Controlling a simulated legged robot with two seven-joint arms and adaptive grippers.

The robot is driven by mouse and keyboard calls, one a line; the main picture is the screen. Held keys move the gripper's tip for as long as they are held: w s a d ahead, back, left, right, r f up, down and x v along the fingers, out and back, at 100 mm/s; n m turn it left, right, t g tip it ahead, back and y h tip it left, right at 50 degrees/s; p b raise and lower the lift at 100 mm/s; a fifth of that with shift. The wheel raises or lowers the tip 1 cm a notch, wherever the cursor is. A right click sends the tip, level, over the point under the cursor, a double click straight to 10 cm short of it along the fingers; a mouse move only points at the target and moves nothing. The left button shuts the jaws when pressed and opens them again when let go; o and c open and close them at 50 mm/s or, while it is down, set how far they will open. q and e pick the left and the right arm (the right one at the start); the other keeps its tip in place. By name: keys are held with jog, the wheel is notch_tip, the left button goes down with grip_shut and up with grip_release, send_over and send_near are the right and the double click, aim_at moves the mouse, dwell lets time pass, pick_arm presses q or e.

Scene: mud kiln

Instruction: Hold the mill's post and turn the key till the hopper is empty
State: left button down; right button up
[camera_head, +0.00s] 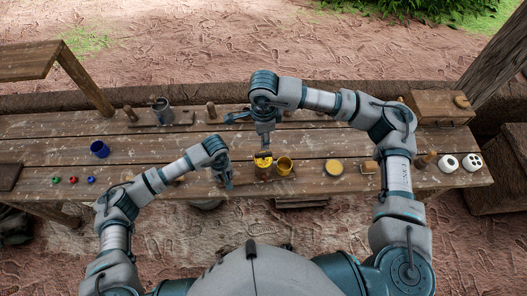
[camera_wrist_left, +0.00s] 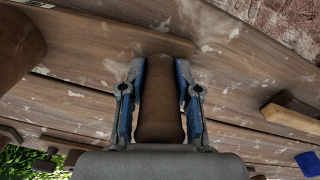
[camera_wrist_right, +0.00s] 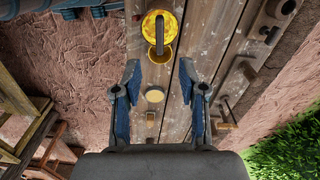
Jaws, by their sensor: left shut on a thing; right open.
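The mill's hopper (camera_head: 263,161) is a yellow round top on a brown body near the bench's front edge. It also shows in the right wrist view (camera_wrist_right: 151,27), where a grey key (camera_wrist_right: 160,36) stands over it; the hopper's contents are unclear. My left gripper (camera_head: 228,184) is left of the mill. In the left wrist view it is shut on a brown wooden post (camera_wrist_left: 160,112), fingers on both sides. My right gripper (camera_head: 265,144) is above the hopper, pointing down. In the right wrist view it is open and empty, with the key beyond its fingertips, not between them.
A yellow cup (camera_head: 285,166) stands right of the mill, then a round yellow-topped dish (camera_head: 333,167). A blue cup (camera_head: 99,149) and several small coloured pieces are at the left. White rolls (camera_head: 448,163) and a wooden box (camera_head: 441,107) are at the right.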

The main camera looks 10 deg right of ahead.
aim_at(268, 153)
jog(key=shift+d, duration=0.65)
jog(key=o, duration=0.8)
jog(key=shift+d+n, duration=0.1)
jog(key=shift+n, duration=0.2)
jog(key=shift+o, duration=0.4)
jog(key=shift+n, duration=0.6)
notch_tip(268, 153, down, 9)
jog(key=n, duration=1.5)
jog(key=shift+n, duration=0.4)
jog(key=shift+f, duration=0.45)
jog(key=c, duration=1.2)
